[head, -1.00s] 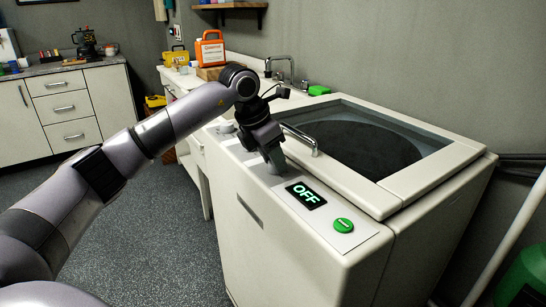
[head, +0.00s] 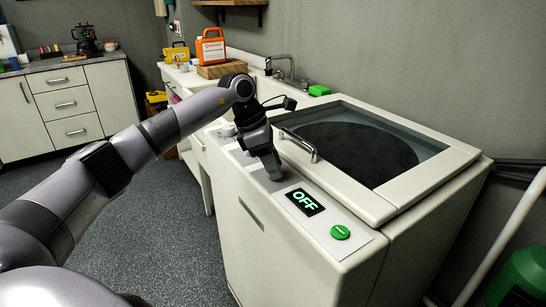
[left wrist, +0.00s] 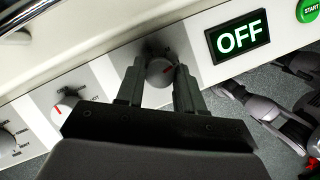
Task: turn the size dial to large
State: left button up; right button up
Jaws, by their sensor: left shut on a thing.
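The print around this dial is too small and covered to read. In the head view, my left gripper (head: 273,174) reaches down onto the front control panel of the white machine and hides the dial. Two more dials show in the left wrist view: one with a red mark (left wrist: 63,108) and one at the left edge (left wrist: 6,143).
A lit display (head: 304,202) reads OFF beside the gripper, with a green START button (head: 340,232) past it. A metal handle (head: 300,143) rises from the machine's windowed lid (head: 440,165). A sink tap and an orange container (head: 210,47) stand behind.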

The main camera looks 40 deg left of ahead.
pick_arm(q)
jog(key=shift+r+m, duration=0.2)
jog(key=shift+m, duration=0.2)
jog(key=shift+w+f+m+g+h+p, duration=0.1)
jog(key=shift+m+g+h+p, duration=0.3)
jog(key=shift+m, duration=0.4)
jog(key=o, duration=1)
jog(key=shift+o, duration=0.2)
jog(key=v, duration=0.7)
